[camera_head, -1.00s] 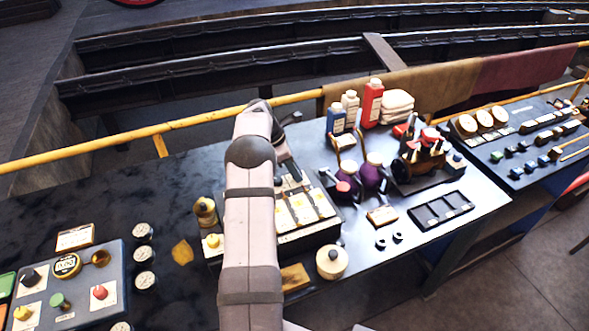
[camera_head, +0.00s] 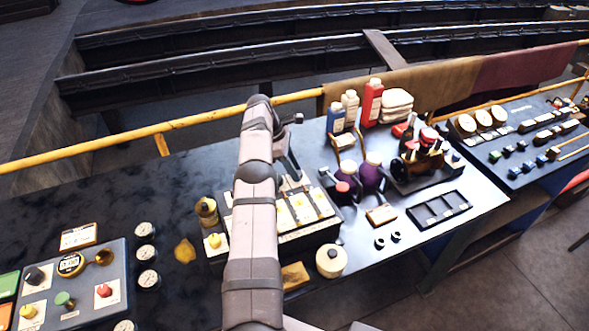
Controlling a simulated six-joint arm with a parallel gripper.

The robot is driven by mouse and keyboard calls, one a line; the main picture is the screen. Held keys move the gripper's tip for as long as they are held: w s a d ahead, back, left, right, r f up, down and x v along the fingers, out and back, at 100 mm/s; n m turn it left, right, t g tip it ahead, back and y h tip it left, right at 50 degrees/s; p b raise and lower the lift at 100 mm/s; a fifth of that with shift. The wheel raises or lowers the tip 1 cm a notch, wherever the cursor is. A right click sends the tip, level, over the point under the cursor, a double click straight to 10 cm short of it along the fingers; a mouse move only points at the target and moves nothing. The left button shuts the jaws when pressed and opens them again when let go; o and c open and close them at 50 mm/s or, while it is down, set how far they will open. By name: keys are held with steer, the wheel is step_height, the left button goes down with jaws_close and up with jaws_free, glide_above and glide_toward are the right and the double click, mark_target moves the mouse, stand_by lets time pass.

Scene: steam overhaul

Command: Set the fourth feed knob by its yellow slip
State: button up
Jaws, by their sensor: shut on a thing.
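The dark feed panel (camera_head: 308,236) stands mid-bench with a row of pale cards bearing yellow slips (camera_head: 302,208), several of them visible. A yellow knob (camera_head: 214,241) sits at its left end. My gripper (camera_head: 294,182) points down at the panel's back edge, behind the cards. It is shut on a small feed knob there, which the fingers mostly hide. Which way that knob points is too small to tell. My arm covers the panel's left-middle part.
A brass-topped jar (camera_head: 206,210) stands left of the panel. Purple flasks (camera_head: 371,173) stand close on its right, with bottles (camera_head: 372,103) behind. A round cream pot (camera_head: 331,261) is in front. A control board (camera_head: 75,285) lies at left. A yellow rail (camera_head: 200,122) runs behind.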

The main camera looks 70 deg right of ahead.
steer(key=shift+r, duration=0.1)
steer(key=o, duration=1.1)
steer(key=shift+c, duration=0.2)
steer(key=shift+r, duration=0.3)
step_height(320, 180, up, 7)
steer(key=p, duration=0.3)
steer(key=shift+r, duration=0.2)
steer(key=shift+r+p, duration=1)
steer(key=shift+p, duration=0.25)
